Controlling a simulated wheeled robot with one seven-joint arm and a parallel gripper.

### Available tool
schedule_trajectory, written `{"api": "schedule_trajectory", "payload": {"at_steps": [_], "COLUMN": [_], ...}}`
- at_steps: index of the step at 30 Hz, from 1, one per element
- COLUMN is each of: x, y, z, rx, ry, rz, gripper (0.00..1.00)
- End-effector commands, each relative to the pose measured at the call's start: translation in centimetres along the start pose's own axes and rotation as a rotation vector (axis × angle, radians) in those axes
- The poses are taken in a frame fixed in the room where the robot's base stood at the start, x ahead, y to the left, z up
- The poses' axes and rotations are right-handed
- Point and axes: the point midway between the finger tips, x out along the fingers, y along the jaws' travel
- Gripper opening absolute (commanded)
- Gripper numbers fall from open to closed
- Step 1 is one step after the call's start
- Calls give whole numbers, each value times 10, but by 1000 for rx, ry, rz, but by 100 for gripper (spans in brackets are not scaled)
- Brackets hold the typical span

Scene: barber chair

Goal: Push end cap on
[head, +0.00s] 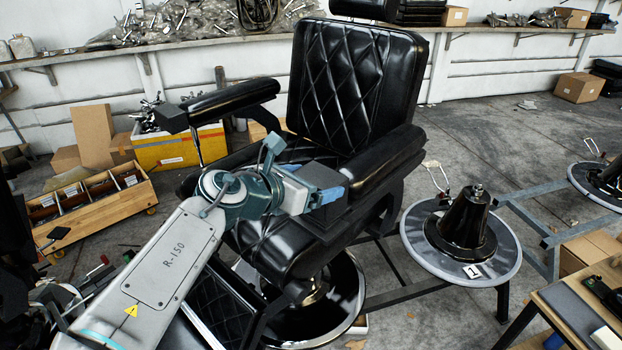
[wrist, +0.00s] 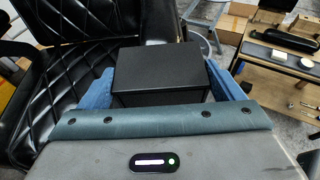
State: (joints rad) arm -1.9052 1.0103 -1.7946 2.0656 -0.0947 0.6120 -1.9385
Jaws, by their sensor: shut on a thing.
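The end cap is a black, box-shaped block (wrist: 160,72) in the wrist view, and it also shows in the head view (head: 338,216). My gripper (wrist: 163,88) is shut on it, with one blue finger on each side. In the head view my gripper (head: 312,184) is at the front end of the chair's right-hand armrest (head: 392,158), with the cap in line with that armrest. I cannot tell whether the cap is seated or a gap is left. The left-hand armrest (head: 232,98) carries a similar black block at its front end.
The black quilted barber chair (head: 345,85) stands close around my arm. A round chair base (head: 460,240) stands at right. A wooden tool crate (head: 95,205) and a yellow bin (head: 180,148) are at left. A table (head: 590,300) is at lower right.

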Motion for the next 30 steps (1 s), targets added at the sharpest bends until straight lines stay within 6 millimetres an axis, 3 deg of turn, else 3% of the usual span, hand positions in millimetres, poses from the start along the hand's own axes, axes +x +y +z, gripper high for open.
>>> {"api": "schedule_trajectory", "payload": {"at_steps": [30], "x": [9], "y": [0], "z": [-24], "rx": [0], "ry": [-1], "rz": [0], "gripper": [60]}}
